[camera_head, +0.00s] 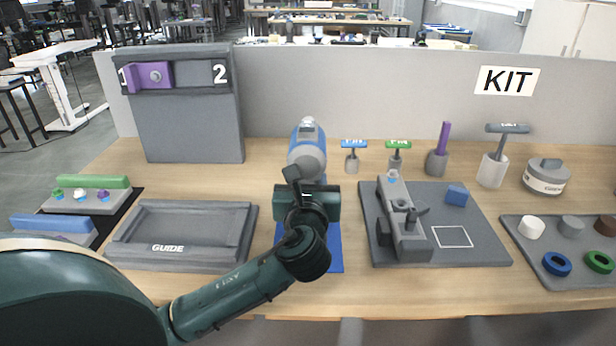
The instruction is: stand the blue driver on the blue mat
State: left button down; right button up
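The blue driver (308,148), blue with a grey upper part, shows just above and beyond my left gripper in the head view. Its lower part is hidden behind the gripper. The blue mat (334,255) lies on the table below, mostly covered by my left arm and gripper. My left gripper (308,192) reaches in over the mat and overlaps the driver in the picture. Its fingertips are hidden, so I cannot tell whether they grip the driver, nor whether the driver touches the mat. My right gripper is not in view.
A grey GUIDE tray (117,256) is left of the mat. A grey board (480,256) with a fixture and a blue block (456,195) is right. Small handled tools stand behind it. A grey panel (400,95) closes off the back. Bare table shows in front of the board.

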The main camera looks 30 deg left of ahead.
pick_arm(q)
jog(key=shift+f, duration=0.15)
dwell(0.5)
jog(key=c, duration=0.9)
grip_release()
jog(key=shift+f, duration=0.1)
jog(key=shift+o, duration=0.3)
jog(key=shift+f, duration=0.2)
jog(key=v, duration=1.3)
jog(key=shift+s, duration=0.15)
